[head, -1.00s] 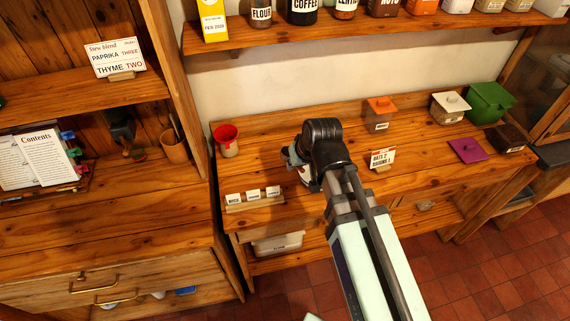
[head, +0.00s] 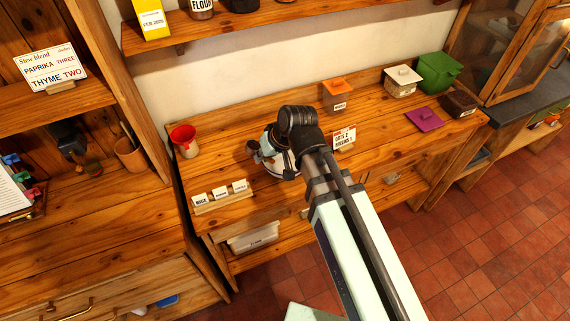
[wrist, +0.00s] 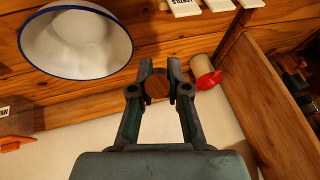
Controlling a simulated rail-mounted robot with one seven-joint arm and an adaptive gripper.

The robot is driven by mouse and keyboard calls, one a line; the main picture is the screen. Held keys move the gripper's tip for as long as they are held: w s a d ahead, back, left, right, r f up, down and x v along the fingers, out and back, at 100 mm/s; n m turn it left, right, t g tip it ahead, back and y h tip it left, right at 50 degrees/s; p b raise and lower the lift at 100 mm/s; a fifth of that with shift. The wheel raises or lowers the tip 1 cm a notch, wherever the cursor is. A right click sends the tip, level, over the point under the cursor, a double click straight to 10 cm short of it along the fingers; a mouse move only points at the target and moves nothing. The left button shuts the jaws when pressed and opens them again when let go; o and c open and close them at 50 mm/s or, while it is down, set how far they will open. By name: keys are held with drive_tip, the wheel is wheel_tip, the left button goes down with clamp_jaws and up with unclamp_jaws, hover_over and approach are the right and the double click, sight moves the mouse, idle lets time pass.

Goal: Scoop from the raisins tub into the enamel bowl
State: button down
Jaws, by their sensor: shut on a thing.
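The white enamel bowl with a blue rim (wrist: 75,40) stands on the bench at the upper left of the wrist view. In the head view the bowl (head: 270,163) is partly hidden behind my wrist. My gripper (wrist: 159,74) is shut on a round brown wooden piece (wrist: 157,86), apparently a scoop handle seen end-on. The scoop's head and any contents are hidden. My gripper is beside the bowl. An open tub with dark contents (head: 459,104), probably the raisins tub, stands at the bench's right end; its label is unreadable.
A purple lid (head: 424,119) lies by the open tub. Orange-lidded (head: 337,95), cream-lidded (head: 403,81) and green (head: 438,70) tubs line the back. A card reading oats 2, raisins 1 (head: 344,138) stands near my wrist.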

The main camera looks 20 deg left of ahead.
drive_tip(key=shift+w+d+f+g+y+b, duration=0.15)
drive_tip(key=shift+f+g+y+b, duration=0.2)
drive_tip(key=shift+f+b, duration=0.25)
drive_tip(key=shift+w+d+f+g+y+b, duration=0.1)
drive_tip(key=shift+f+g+y+b, duration=0.2)
drive_tip(key=shift+f+b, duration=0.3)
drive_tip(key=shift+f, duration=0.2)
drive_tip(key=f+y+b, duration=0.1)
drive_tip(key=w+d+f+m+g+y+b, duration=0.1)
drive_tip(key=b, duration=0.1)
drive_tip(key=shift+w+d+g, duration=0.1)
drive_tip(key=shift+d+g, duration=0.15)
drive_tip(key=shift+y, duration=0.25)
drive_tip(key=shift+w+d+f+m+g+y+b, duration=0.45)
drive_tip(key=shift+d+f+g+y+b, duration=0.15)
drive_tip(key=shift+y+b, duration=0.55)
drive_tip(key=shift+r, duration=0.1)
